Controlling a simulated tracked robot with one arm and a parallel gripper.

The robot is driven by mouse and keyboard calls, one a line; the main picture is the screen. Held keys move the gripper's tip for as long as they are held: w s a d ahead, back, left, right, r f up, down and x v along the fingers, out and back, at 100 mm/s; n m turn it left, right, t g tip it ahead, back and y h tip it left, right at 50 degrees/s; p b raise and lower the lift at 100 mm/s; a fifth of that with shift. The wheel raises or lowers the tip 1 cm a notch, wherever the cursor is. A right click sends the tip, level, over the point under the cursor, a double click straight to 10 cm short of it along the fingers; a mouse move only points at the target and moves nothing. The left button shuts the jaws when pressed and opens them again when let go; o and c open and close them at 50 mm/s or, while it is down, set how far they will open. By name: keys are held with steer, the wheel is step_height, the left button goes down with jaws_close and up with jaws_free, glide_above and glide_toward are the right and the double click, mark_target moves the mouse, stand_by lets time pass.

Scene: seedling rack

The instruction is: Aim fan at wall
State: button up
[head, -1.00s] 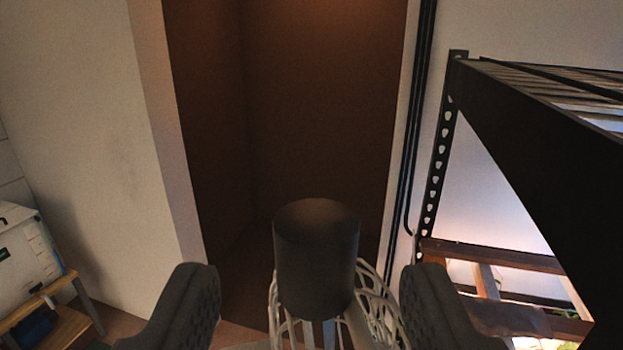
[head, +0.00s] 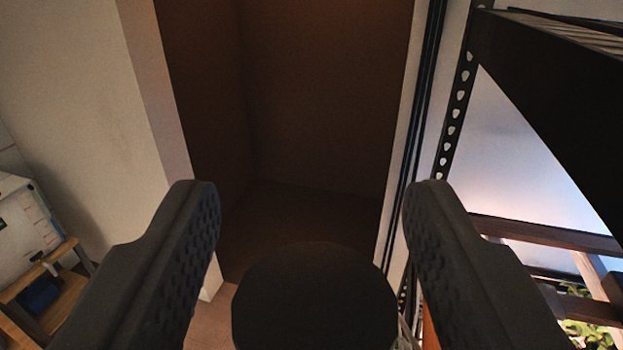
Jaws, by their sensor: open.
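The fan shows mainly as a dark round motor housing (head: 315,303) at the bottom centre of the head view. A bit of its pale wire guard (head: 405,335) shows at the housing's right edge; the rest is hidden below the frame. My gripper (head: 312,200) is open, with one dark textured finger on each side of the housing. Gaps show between the housing and both fingers, and nothing is held. A pale wall (head: 75,100) stands at the left, beside a dark brown recess (head: 310,110).
A black metal rack (head: 560,105) with a perforated post stands close on the right, with wooden bars and green leaves low down. A white box (head: 25,225) sits on a small wooden table at the left. Black cables run down beside the recess.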

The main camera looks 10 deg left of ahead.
steer(key=shift+w+a+f, duration=0.1)
steer(key=shift+w, duration=0.45)
